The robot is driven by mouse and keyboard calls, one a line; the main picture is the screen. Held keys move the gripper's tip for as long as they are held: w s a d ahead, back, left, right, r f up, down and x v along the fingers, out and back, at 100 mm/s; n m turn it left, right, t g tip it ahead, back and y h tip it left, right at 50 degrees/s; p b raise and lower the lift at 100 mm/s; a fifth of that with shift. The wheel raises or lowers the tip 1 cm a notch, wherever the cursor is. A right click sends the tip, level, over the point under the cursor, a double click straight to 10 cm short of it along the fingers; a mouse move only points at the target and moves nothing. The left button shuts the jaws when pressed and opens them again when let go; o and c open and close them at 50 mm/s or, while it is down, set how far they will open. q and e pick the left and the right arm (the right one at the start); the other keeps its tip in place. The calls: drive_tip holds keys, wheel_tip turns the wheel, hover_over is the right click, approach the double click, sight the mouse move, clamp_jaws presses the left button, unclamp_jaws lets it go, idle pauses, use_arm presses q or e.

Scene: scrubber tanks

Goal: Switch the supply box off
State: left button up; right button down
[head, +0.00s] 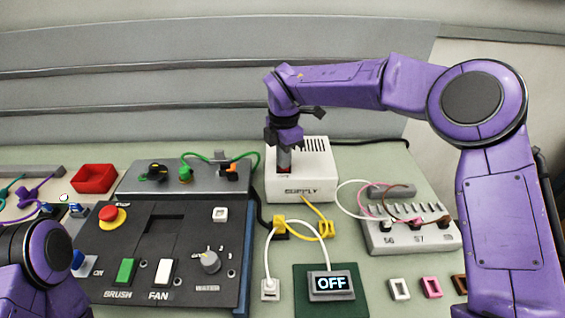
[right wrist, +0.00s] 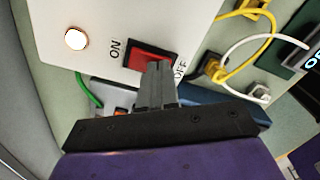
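The white supply box (head: 313,172) stands at the middle of the bench, with "SUPPLY" on its front. In the right wrist view its top carries a red rocker switch (right wrist: 150,62) between the marks ON and OFF. A round white lamp (right wrist: 75,39) beside it looks lit. My right gripper (head: 284,166) points down over the box; its fingers are together and empty. In the right wrist view the fingertips (right wrist: 157,68) overlap the switch on its OFF side and hide part of it; contact cannot be told. Only my left arm shows, at the lower left; its gripper is out of view.
A small display (head: 331,285) reads OFF on a green mat. A dark control panel (head: 190,285) lies left of it. A grey terminal block (head: 400,238) with leads is right of the box. A yellow cable (head: 314,210) runs in front. A red tray (head: 94,178) sits far left.

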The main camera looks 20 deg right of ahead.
drive_tip(key=shift+r+p, duration=0.35)
drive_tip(key=shift+w+r+p, duration=0.1)
drive_tip(key=shift+r+p, duration=1.8)
drive_tip(key=shift+r, duration=1.15)
